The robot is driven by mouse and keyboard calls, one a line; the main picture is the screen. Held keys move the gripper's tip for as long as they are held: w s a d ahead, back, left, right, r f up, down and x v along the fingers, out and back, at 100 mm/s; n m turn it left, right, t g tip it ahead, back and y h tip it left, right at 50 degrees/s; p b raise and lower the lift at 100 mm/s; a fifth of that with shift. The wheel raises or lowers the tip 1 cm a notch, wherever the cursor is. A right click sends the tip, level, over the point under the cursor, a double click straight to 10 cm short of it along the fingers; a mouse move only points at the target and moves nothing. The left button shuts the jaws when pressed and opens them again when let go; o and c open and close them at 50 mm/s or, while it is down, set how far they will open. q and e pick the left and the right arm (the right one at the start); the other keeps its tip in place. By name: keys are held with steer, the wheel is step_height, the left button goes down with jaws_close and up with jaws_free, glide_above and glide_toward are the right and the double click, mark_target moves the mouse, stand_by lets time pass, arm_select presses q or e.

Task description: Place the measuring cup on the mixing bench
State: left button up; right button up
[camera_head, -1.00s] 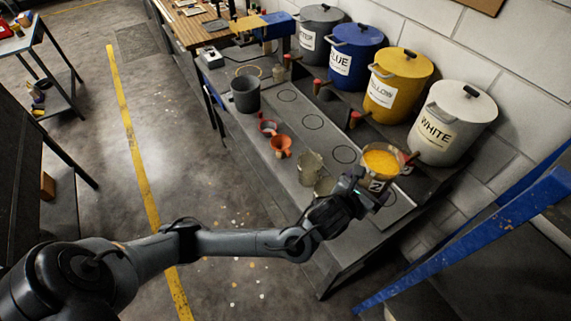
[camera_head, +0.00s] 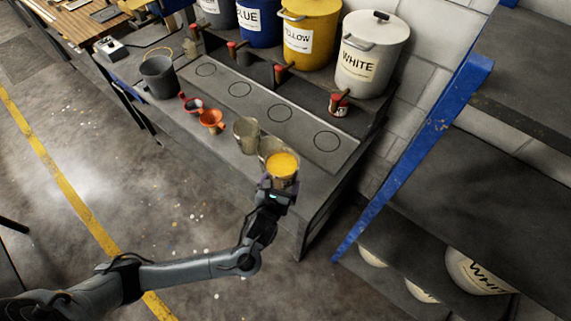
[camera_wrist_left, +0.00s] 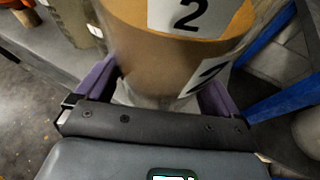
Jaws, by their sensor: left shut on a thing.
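The measuring cup (camera_head: 283,168) is clear and holds yellow-orange paint. My left gripper (camera_head: 277,189) is shut on it and holds it upright near the front right edge of the mixing bench (camera_head: 322,178). In the left wrist view the cup (camera_wrist_left: 165,55) fills the space between the purple fingers and carries labels with a "2". Whether its base touches anything is hidden. My right gripper is not in view.
Paint drums (camera_head: 370,55) line the back. The circled strip (camera_head: 283,114) is clear. A blue-framed shelf (camera_head: 430,140) stands right.

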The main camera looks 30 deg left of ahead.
arm_select(q)
steer(key=b, duration=0.2)
glide_above(300, 176)
steer(key=s, duration=0.2)
steer(key=f, duration=0.6)
steer(key=shift+w+d, duration=0.1)
steer(key=shift+d, duration=0.25)
steer(key=shift+f+b, duration=0.4)
steer(key=shift+f, duration=1.55)
steer(key=shift+f, duration=0.15)
steer(key=o, duration=1.6)
steer(key=shift+f, duration=0.1)
steer(key=shift+o, duration=0.2)
